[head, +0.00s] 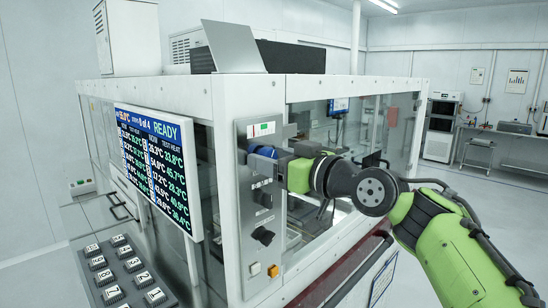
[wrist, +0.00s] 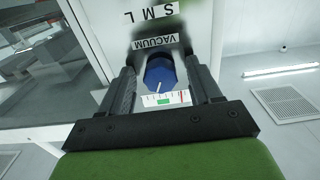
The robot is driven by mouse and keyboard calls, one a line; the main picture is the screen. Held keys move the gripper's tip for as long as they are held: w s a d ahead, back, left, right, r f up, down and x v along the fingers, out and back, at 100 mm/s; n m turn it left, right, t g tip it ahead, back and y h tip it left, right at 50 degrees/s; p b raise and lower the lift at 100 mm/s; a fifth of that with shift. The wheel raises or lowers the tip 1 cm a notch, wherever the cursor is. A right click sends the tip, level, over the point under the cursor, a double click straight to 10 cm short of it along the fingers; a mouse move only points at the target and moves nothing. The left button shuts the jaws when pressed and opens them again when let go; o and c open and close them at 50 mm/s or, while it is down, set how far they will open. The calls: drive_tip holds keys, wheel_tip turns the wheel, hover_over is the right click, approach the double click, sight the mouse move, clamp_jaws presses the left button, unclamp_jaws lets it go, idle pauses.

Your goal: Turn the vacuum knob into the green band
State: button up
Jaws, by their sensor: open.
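The blue vacuum knob (wrist: 161,72) sits on the light panel under a VACUUM label (wrist: 156,44) in the wrist view. Its white pointer slants down and left towards a white scale strip (wrist: 150,100) with a green band (wrist: 166,101). The pointer tip appears left of the band's middle; I cannot tell the exact reading. My gripper (wrist: 162,66) is open, its black fingers on either side of the knob. Contact with it is unclear. In the head view my gripper (head: 268,161) is at the control panel (head: 246,205) and hides most of the knob.
A black knob (head: 262,235) and orange button (head: 273,270) are lower on the panel. A READY screen (head: 160,165) and numbered keypad (head: 125,270) stand left. Glass windows and a dark-red ledge (head: 345,270) lie right of the panel. S M L letters (wrist: 167,10) show beyond the label.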

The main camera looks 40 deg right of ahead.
drive_tip(key=shift+s, duration=0.1)
drive_tip(key=shift+c, duration=0.6)
drive_tip(key=c, duration=0.9)
drive_tip(key=shift+m, duration=4.4)
